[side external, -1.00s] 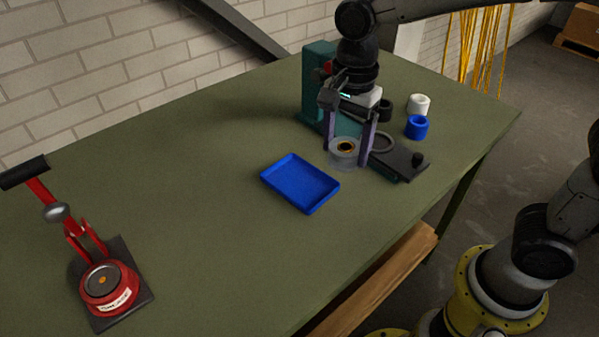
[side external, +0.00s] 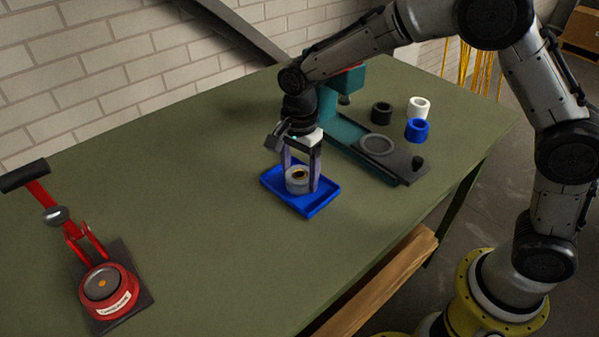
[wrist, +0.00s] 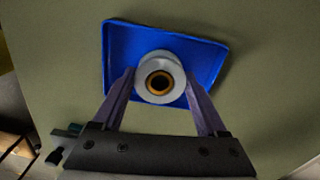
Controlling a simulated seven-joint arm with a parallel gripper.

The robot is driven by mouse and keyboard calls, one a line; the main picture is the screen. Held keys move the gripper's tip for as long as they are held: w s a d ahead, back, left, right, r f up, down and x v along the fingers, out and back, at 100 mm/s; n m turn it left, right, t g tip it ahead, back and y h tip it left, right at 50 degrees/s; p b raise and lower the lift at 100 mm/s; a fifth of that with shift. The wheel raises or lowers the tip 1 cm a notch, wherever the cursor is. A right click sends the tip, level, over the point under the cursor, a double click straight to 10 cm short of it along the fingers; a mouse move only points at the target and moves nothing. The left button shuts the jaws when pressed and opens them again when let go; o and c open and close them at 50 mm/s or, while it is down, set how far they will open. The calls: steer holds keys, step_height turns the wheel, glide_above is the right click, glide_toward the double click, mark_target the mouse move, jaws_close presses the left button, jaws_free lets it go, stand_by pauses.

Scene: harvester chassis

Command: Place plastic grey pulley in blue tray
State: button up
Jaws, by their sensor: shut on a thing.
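The grey pulley (side external: 297,182) is a round grey piece with a brass-coloured ring and dark hole at its centre. My gripper (side external: 301,180) is shut on it, one finger on each side. In the side view the pulley is over the blue tray (side external: 322,208), within its rim. The wrist view shows the pulley (wrist: 174,60) between my gripper's fingers (wrist: 160,88), with the blue tray (wrist: 117,42) behind it. I cannot tell whether the pulley touches the tray floor.
A teal press (side external: 343,128) with a dark base plate stands behind and right of the tray. Black (side external: 381,112), white (side external: 418,107) and blue (side external: 417,130) rings stand beyond it. A red lever press (side external: 108,290) is at far left. The green table between is clear.

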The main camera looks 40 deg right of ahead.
steer(key=shift+f, duration=0.15)
steer(key=o, duration=1.2)
steer(key=shift+f, duration=0.1)
step_height(320, 180, up, 12)
steer(key=s+d+r+n+t, duration=0.2)
steer(key=s+d+r+n, duration=0.2)
steer(key=s+d+r, duration=0.15)
steer(key=s+d+f+n+t, duration=0.1)
steer(key=s+d+n, duration=0.1)
steer(key=s+n, duration=0.2)
steer(key=s+d+n+t, duration=0.1)
steer(key=s+d+n, duration=0.2)
steer(key=s, duration=0.6)
steer(key=s+d+f+n+t, duration=0.1)
steer(key=s+d+n, duration=0.1)
steer(key=s+n, duration=0.2)
steer(key=shift+s+d+f+n+t, duration=0.15)
steer(key=shift+s+n, duration=0.05)
steer(key=shift+s, duration=0.65)
steer(key=shift+s+d+f+n+t, duration=0.15)
steer(key=shift+s+n, duration=0.05)
steer(key=shift+s, duration=0.65)
